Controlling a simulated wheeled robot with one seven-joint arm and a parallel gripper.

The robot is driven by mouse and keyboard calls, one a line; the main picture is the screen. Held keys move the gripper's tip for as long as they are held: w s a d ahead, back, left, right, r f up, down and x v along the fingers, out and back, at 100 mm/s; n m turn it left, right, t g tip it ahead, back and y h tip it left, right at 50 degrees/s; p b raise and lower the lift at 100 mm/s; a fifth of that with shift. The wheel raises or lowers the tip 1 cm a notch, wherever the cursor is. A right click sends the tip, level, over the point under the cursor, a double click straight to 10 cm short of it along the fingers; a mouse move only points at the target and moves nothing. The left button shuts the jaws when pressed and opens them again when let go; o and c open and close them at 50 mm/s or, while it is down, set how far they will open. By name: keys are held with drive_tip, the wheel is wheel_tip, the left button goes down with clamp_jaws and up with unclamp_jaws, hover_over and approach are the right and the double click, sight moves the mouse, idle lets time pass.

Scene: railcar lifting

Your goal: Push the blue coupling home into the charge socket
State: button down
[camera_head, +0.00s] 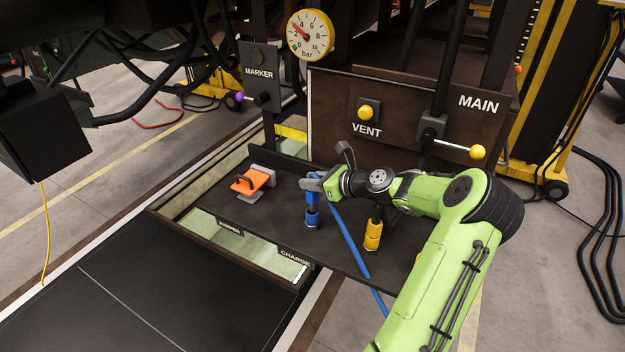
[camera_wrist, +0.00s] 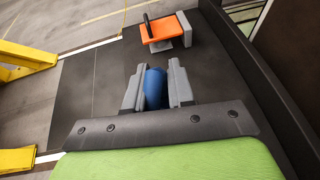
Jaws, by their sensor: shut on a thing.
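The blue coupling (camera_head: 312,197) stands upright on the dark shelf, with a blue hose (camera_head: 350,243) running from it down to the right. My gripper (camera_head: 313,185) is shut on the coupling's upper part. In the wrist view my gripper (camera_wrist: 156,90) has its grey fingers on either side of the blue coupling (camera_wrist: 155,88). The charge socket (camera_head: 312,222) shows as a blue-ringed base directly below the coupling, behind the CHARGE label. I cannot tell how deep the coupling sits in it.
An orange block with a black handle (camera_head: 251,180) sits left on the shelf (camera_head: 270,222); it also shows in the wrist view (camera_wrist: 165,32). A yellow fitting (camera_head: 373,235) stands to the right, close to my arm. Behind are the VENT knob (camera_head: 366,112), MAIN lever (camera_head: 462,148) and pressure gauge (camera_head: 310,35).

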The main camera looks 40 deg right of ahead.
drive_tip(key=shift+f+b, duration=0.55)
drive_tip(key=shift+f, duration=1.25)
drive_tip(key=c, duration=0.9)
unclamp_jaws()
drive_tip(key=v, duration=1.5)
drive_tip(key=shift+s+r+p, duration=0.2)
drive_tip(key=shift+s+p, duration=0.1)
drive_tip(key=shift+p, duration=0.05)
